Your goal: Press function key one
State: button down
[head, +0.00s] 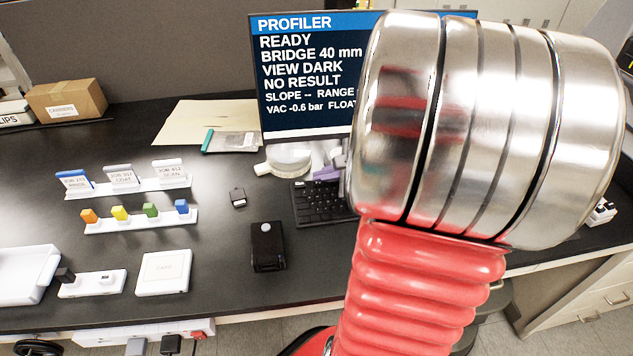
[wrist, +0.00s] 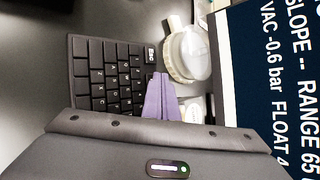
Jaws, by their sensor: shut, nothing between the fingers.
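A black keyboard (head: 312,207) lies on the dark bench below the monitor, partly hidden by my arm in the head view. It fills the left middle of the wrist view (wrist: 104,72), turned sideways, with an ESC key (wrist: 150,53) at its upper right corner. My gripper (wrist: 161,76) shows as two purple fingers closed together, empty, over the keyboard's right edge just below the ESC key in the picture. The purple fingers also show in the head view (head: 327,173). They cover the spot beside ESC, so function key one is hidden. I cannot tell whether the tips touch a key.
A round pale dish-like part (wrist: 190,52) sits close beside the fingers. A black box with a button (head: 267,246) and a small dark tag (head: 238,197) lie left of the keyboard, with bare bench between.

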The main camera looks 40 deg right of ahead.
jog(key=shift+r, duration=0.8)
jog(key=shift+r, duration=0.15)
jog(key=shift+s+a+r, duration=0.1)
jog(key=shift+r, duration=1.1)
jog(key=shift+s+a+r, duration=0.1)
jog(key=shift+r, duration=1.05)
jog(key=w+a+r+n+g+y, duration=0.1)
jog(key=a+r+n, duration=0.1)
jog(key=a+n, duration=0.55)
jog(key=w+a+r+n+g, duration=0.15)
jog(key=a+n, duration=0.25)
jog(key=a, duration=0.6)
jog(key=s+a+n+g+h, duration=0.1)
jog(key=s+a+n, duration=0.9)
jog(key=n, duration=0.4)
jog(key=shift+s+a+g+h, duration=0.2)
jog(key=shift+s+g+h, duration=0.2)
jog(key=shift+s, duration=0.2)
